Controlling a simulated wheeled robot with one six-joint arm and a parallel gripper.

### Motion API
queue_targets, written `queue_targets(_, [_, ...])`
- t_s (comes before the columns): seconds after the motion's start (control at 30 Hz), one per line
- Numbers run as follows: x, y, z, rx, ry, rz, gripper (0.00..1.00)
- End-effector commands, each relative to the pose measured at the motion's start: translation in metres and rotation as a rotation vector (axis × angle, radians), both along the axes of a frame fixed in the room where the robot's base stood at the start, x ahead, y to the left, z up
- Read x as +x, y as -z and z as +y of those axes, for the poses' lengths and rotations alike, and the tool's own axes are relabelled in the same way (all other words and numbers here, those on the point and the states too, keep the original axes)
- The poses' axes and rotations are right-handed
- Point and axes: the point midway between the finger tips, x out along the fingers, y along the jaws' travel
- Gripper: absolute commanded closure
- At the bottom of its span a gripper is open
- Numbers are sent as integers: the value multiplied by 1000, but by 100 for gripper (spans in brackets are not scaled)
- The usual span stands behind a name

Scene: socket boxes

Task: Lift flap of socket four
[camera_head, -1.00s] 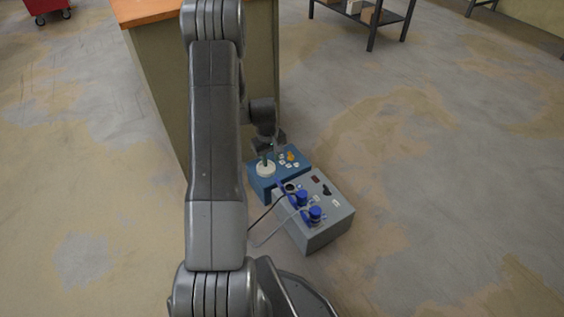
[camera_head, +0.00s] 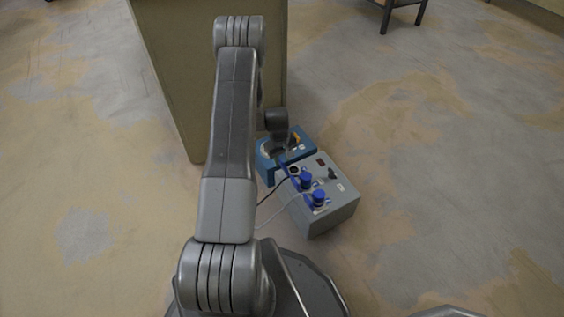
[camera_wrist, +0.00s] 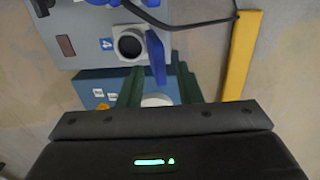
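The grey socket box (camera_head: 343,203) stands on the floor, and its top also shows in the wrist view (camera_wrist: 84,58). Socket four (camera_wrist: 130,43), a round dark opening beside a blue label "4" (camera_wrist: 105,44), is uncovered. Its blue flap (camera_wrist: 156,58) stands raised at the socket's edge. The flap also shows in the head view (camera_head: 286,170). My gripper (camera_wrist: 159,70) has green fingers spread apart, with the flap's end seen between their tips; I cannot tell whether they touch it. In the head view my gripper (camera_head: 281,145) is over the blue box.
A blue box (camera_head: 267,168) with a white round part (camera_wrist: 157,100) adjoins the grey box. Other blue-capped sockets (camera_head: 318,199) sit nearby. Cables (camera_head: 270,217) run left. A yellow bar (camera_wrist: 240,55) lies beside the boxes. A cabinet (camera_head: 185,80) stands behind; the floor to the right is clear.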

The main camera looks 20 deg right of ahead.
Motion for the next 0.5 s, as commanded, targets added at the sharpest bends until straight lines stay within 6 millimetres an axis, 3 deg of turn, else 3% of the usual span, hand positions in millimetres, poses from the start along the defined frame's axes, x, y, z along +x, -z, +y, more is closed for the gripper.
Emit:
queue_targets(0.37, [0,8,-1,0,0,0,68])
queue_targets(0.4, [0,8,-1,0,0,0,70])
queue_targets(0.5, [0,8,0,0,0,0,90])
